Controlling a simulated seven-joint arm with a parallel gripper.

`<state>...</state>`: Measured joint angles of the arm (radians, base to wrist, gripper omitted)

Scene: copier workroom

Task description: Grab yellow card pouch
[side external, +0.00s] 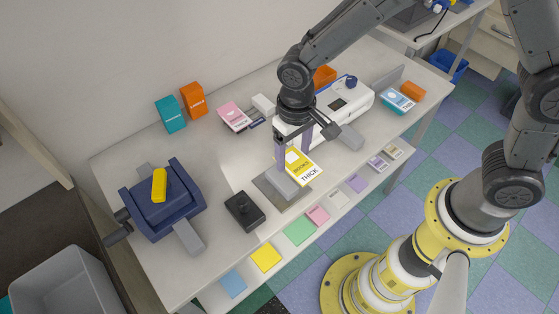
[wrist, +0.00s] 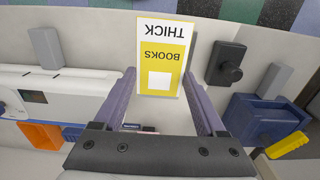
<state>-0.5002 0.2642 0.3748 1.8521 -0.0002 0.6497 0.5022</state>
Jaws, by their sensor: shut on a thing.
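The yellow card pouch (side external: 301,165) is yellow and white, with the printed words BOOKS and THICK. It shows large between my fingers in the wrist view (wrist: 161,62). My gripper (side external: 293,151) points down with a purple finger at each side of the pouch, and is shut on it. The fingertips meet the pouch's side edges in the wrist view (wrist: 160,78). The pouch is at the grey stand (side external: 268,189) near the table's front. I cannot tell whether its lower end touches the stand.
A black box with a knob (side external: 245,211) and a blue device with a yellow handle (side external: 160,200) stand to the left. A white machine (side external: 345,103) stands behind right. Pink (side external: 234,116) and teal (side external: 397,100) packs lie on the table. Coloured cards line the front edge.

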